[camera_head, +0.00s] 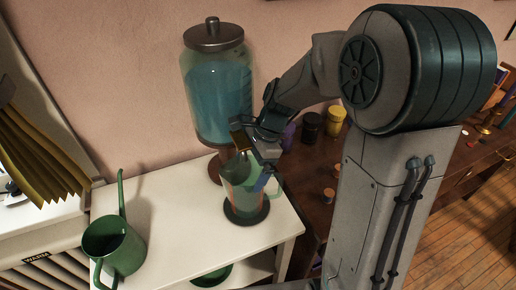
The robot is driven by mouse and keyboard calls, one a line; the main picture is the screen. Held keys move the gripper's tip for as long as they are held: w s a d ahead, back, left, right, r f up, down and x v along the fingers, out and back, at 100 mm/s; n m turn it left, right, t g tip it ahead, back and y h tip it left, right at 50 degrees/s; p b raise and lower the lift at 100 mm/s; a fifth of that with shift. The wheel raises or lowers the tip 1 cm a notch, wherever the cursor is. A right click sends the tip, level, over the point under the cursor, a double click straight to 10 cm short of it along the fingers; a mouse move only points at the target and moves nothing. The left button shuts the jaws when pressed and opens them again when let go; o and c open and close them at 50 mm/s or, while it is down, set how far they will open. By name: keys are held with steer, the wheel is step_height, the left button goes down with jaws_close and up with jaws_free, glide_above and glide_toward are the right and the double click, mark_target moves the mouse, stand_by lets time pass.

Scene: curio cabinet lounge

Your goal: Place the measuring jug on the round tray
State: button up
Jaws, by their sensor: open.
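The measuring jug (238,198) is a translucent greenish vessel near the right edge of the white cabinet top. It stands upright on a dark round disc, which looks like the round tray (232,217); the jug covers most of it. My gripper (255,150) is at the jug's upper right side, close to the rim. Its jaws are open. Whether a finger still touches the jug is hard to tell.
A big glass dispenser (220,95) with blue liquid stands right behind the jug. A green watering can (115,248) is at the front left of the white top (180,205). Small jars (335,120) stand on the dark wooden table to the right. The white top's middle is clear.

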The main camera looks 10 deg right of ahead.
steer(key=v, duration=1)
steer(key=shift+d+r, duration=0.2)
steer(key=shift+r, duration=0.15)
